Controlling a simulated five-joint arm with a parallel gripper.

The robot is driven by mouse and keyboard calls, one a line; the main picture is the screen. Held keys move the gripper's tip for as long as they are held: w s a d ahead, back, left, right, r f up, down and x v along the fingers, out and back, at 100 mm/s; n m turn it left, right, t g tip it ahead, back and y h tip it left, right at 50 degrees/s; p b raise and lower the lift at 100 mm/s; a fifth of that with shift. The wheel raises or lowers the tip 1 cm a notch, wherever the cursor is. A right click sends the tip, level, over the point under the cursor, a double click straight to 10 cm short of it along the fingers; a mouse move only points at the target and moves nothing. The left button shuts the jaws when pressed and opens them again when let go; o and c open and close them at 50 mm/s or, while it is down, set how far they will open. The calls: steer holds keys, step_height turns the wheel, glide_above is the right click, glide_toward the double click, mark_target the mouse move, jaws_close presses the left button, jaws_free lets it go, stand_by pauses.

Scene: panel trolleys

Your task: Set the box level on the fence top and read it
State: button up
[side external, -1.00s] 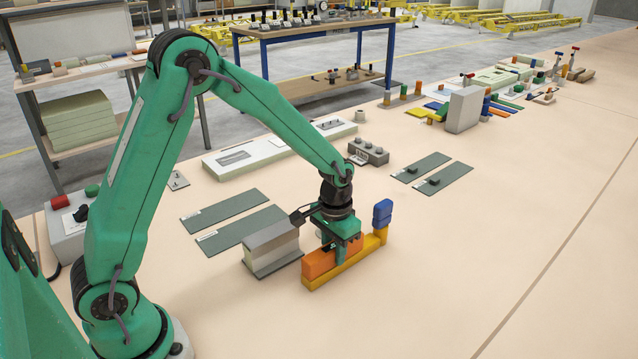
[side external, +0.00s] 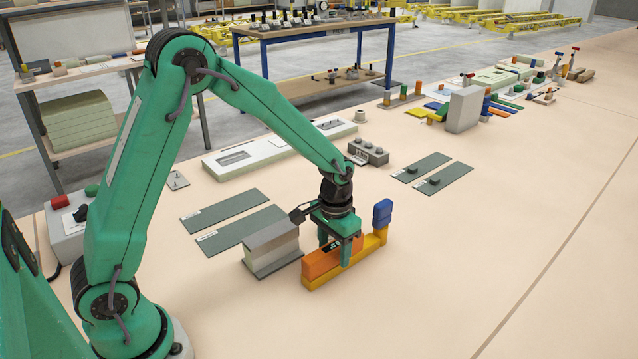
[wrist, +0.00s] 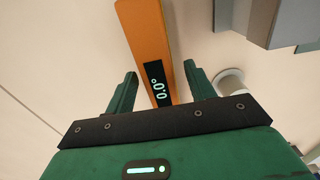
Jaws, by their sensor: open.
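The orange box level (side external: 322,262) lies along the top of the yellow fence (side external: 345,267). In the wrist view the level (wrist: 143,30) runs between my fingers, and its dark display (wrist: 158,84) reads 0.0°. My gripper (side external: 335,258) is open over the level, one finger on each side. It also shows in the wrist view (wrist: 160,85), with a gap between each finger and the level. The near finger covers a small part of the level in the side view.
A grey beam-like block (side external: 272,248) stands close on the left of the fence. Dark green mats (side external: 240,227) lie behind. The bench to the right and front is clear.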

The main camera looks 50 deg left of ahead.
mark_target(334, 245)
steer(key=shift+r, duration=3.75)
steer(key=shift+r, duration=0.1)
steer(key=shift+s+r, duration=0.15)
steer(key=shift+s, duration=0.05)
steer(key=s+a+r+t, duration=0.1)
steer(key=s+r+t, duration=0.1)
steer(key=s+r, duration=0.4)
steer(key=s+a+r+t, duration=0.2)
steer(key=s+r, duration=0.4)
steer(key=s, duration=0.7)
steer(key=shift+s+r+t, duration=0.25)
steer(key=shift+s+t, duration=0.1)
steer(key=shift+t, duration=0.45)
